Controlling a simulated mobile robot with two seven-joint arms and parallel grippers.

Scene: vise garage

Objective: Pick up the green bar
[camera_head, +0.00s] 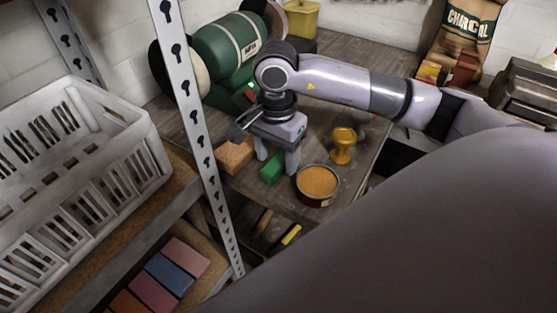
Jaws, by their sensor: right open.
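The green bar (272,167) is a small green block lying on the wooden workbench (325,217). An orange-brown block (235,156) lies to its left and a round tin with orange contents (317,183) stands to its right. My right gripper (277,165) comes in from the right and points down over the green bar. Its two fingers are apart, one on each side of the bar in the picture. I cannot tell whether they touch it. My left gripper is not in view.
A yellow stamp-like object (343,145) stands behind the tin. A green bench grinder (224,47) is at the back. A perforated metal post (196,130) and a white crate (95,190) are at the left. A charcoal bag (468,32) is at the back right.

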